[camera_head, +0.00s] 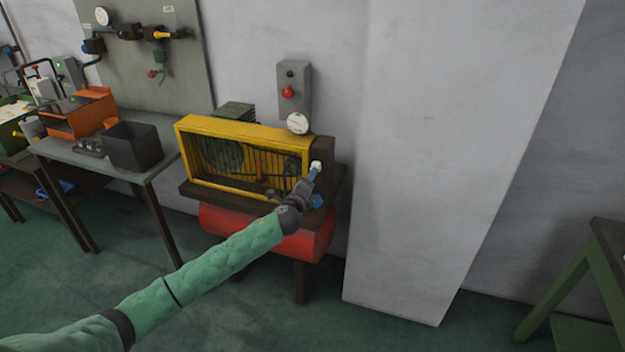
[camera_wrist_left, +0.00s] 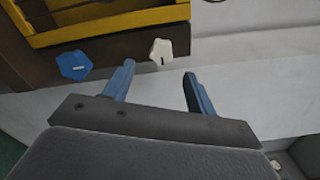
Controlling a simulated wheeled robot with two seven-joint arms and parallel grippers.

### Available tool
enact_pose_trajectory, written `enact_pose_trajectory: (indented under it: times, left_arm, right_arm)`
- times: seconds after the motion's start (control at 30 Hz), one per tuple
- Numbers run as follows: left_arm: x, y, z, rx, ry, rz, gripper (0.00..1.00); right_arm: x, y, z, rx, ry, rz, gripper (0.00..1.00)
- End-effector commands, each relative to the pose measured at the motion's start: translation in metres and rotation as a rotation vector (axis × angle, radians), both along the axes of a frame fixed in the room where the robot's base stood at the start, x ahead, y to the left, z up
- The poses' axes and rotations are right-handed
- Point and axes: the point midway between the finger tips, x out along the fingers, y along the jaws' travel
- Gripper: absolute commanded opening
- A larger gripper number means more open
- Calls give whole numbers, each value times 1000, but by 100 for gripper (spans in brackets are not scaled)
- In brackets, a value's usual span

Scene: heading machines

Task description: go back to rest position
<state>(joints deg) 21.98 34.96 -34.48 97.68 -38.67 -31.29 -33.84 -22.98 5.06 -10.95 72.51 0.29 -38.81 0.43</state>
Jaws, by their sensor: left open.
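My left arm reaches in from the left in the head view, and its gripper (camera_head: 309,176) is at the right end of the yellow-caged machine (camera_head: 245,130). In the left wrist view the two blue fingers of the gripper (camera_wrist_left: 157,72) are spread apart with nothing between them. A white knob (camera_wrist_left: 161,53) sits just beyond the fingertips, and a blue knob (camera_wrist_left: 74,65) is to its left. In the head view the white knob (camera_head: 316,165) is at the fingertips and the blue knob (camera_head: 316,201) is below it. My right gripper is not in view.
A red tank (camera_head: 315,240) is under the machine. A control box (camera_head: 292,90) with a red button and a round gauge (camera_head: 298,123) are above it. A table (camera_head: 150,172) with a dark bin (camera_head: 133,146) stands left. A white wall panel (camera_head: 430,150) stands right. Floor shows below.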

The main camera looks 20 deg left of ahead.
Motion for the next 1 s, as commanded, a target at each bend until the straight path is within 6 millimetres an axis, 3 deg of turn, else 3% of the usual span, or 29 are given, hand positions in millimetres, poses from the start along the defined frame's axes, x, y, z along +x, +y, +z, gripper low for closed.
enact_pose_trajectory:
  times: [0.2,0.73,0.9,1.0]
  left_arm:
    - [-14,1,-1,1,1,0,57]
    - [-14,0,0,-16,1,0,57]
    - [-14,4,-2,-134,16,18,57]
    - [-12,12,-17,-277,64,55,57]
  right_arm:
    - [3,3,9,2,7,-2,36]
    - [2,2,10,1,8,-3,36]
    - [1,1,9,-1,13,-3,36]
    - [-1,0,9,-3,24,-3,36]
